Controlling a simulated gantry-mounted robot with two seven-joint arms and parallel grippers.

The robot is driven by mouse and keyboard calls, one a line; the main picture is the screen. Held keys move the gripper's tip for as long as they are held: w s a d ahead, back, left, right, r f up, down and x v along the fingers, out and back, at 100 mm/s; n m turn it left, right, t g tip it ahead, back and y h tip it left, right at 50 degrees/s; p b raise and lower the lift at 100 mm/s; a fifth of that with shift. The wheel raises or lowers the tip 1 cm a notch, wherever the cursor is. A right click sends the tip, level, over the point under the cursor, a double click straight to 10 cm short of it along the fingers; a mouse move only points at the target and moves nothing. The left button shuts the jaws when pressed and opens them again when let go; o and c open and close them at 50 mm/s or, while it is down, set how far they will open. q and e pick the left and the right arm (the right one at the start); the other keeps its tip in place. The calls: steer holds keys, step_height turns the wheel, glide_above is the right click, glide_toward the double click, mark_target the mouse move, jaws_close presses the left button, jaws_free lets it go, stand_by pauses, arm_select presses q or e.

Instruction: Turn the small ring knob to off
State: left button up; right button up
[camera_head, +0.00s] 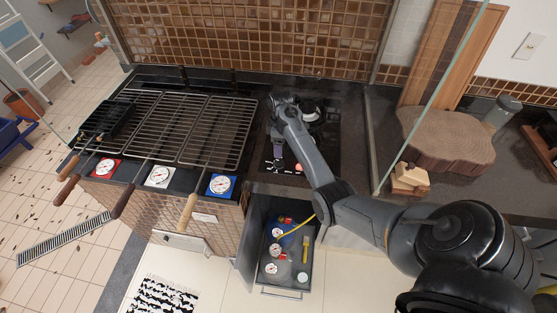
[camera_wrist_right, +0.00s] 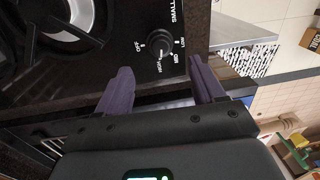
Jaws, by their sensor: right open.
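The small ring knob (camera_wrist_right: 160,42) is a round dark knob on the black cooktop panel in the right wrist view. Printed labels OFF, LOW, MED and HIGH surround it, with SMALL beside them. I cannot tell for sure which label its pointer faces. My right gripper (camera_wrist_right: 160,68) is open, its two purple fingers apart on either side of the knob's line and short of it, with nothing between them. In the head view my right gripper (camera_head: 278,152) hangs over the front of the cooktop (camera_head: 328,150), and the knob cannot be made out there. My left gripper is not in view.
A burner ring (camera_wrist_right: 62,18) is beside the knob. The grill (camera_head: 190,125) with skewers stands left of the cooktop. An open drawer (camera_head: 300,292) holding several gauges and tools juts out below. A wood slab (camera_head: 445,140) and wooden blocks (camera_head: 410,178) sit on the right counter.

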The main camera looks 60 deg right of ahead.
mark_target(279, 160)
steer(key=f, duration=0.8)
steer(key=shift+s+a, duration=0.1)
steer(key=shift+a, duration=0.25)
